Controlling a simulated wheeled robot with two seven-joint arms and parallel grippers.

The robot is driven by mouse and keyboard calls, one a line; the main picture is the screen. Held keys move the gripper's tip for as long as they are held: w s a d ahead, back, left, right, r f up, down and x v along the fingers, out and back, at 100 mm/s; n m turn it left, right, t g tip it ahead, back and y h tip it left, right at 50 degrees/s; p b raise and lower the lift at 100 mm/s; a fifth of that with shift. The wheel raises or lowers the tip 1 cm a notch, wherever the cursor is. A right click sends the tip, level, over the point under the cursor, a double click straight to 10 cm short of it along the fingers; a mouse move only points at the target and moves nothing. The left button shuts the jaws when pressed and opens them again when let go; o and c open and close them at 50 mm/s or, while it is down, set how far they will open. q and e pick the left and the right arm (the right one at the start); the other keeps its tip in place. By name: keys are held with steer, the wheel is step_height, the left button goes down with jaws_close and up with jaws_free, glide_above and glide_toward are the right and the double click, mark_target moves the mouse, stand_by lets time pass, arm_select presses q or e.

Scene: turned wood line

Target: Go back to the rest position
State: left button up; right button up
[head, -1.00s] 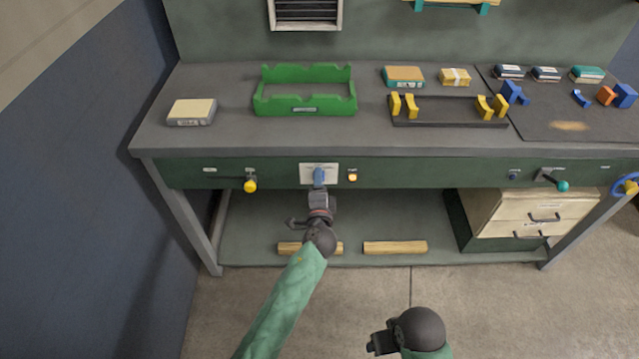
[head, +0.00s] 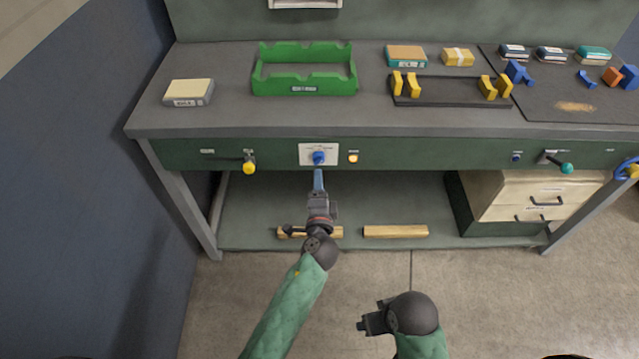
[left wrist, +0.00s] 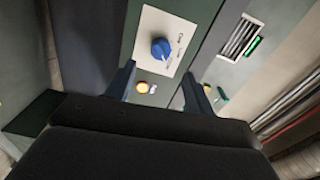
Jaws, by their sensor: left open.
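My left gripper (head: 319,180) is in front of the workbench, a little below and apart from the blue knob (head: 319,157) on its white plate. In the left wrist view its two fingers (left wrist: 158,88) stand apart with nothing between them, and the blue knob (left wrist: 161,48) shows beyond them on the plate (left wrist: 150,25). My right gripper (head: 370,322) is low at the front, over the floor, with no object seen at it. Its fingers are too small and dark to tell open from shut.
The bench front carries a yellow-tipped lever (head: 249,166), a lit amber button (head: 353,158) and a teal-tipped lever (head: 566,168). A green rack (head: 305,86) and a black tray (head: 450,97) stand on top. Wooden bars (head: 395,231) lie on the lower shelf. The floor in front is free.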

stand_by(0.3)
arm_select(q)
steer(key=s+a+f+n+g+y, duration=0.3)
steer(key=s+a+f+n+g, duration=0.15)
steer(key=a+n+g, duration=0.5)
steer(key=s+a+f+n+g+h, duration=0.2)
steer(key=s+g, duration=0.1)
steer(key=s, duration=1.1)
steer(key=s+a+f+n+g+h, duration=0.2)
steer(key=s+f+n+g, duration=0.1)
steer(key=s, duration=1)
steer(key=shift+s+a+h, duration=0.4)
